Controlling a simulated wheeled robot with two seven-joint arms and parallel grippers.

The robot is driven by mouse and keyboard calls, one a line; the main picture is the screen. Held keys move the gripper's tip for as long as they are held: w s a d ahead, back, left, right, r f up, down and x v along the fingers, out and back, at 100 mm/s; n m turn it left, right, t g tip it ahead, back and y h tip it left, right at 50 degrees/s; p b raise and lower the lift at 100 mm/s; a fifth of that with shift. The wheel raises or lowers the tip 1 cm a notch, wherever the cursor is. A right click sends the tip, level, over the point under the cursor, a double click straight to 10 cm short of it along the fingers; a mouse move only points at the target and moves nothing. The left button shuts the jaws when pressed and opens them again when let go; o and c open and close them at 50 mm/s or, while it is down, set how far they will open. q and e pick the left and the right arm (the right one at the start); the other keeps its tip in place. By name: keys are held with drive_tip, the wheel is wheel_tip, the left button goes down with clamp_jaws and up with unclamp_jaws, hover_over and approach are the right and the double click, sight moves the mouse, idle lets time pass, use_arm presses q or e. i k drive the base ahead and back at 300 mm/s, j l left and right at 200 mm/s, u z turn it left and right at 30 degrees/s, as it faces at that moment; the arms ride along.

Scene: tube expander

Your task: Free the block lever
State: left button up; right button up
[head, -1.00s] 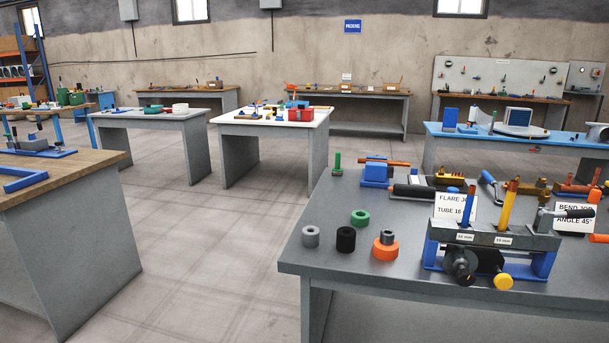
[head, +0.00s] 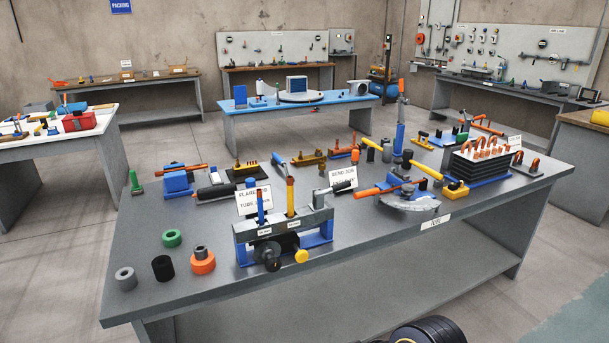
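The block (head: 284,231) is a grey bar on blue supports near the front of the grey workbench (head: 190,295). A blue tube (head: 261,207) and a yellow-orange tube (head: 290,197) stand upright in it. A lever with a dark handle (head: 344,186) reaches out from the block's top right, in front of a white sign. Whether anything blocks or holds the lever is too small to tell. Neither of my grippers is in view.
Grey, black and green rings and an orange collar (head: 203,262) stand left of the block. A bender (head: 410,198) with an orange handle is to its right, and a black rack (head: 480,165) stands farther right. The bench's front strip is mostly bare.

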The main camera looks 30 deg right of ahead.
sight(337, 188)
drive_tip(key=z, duration=1.35)
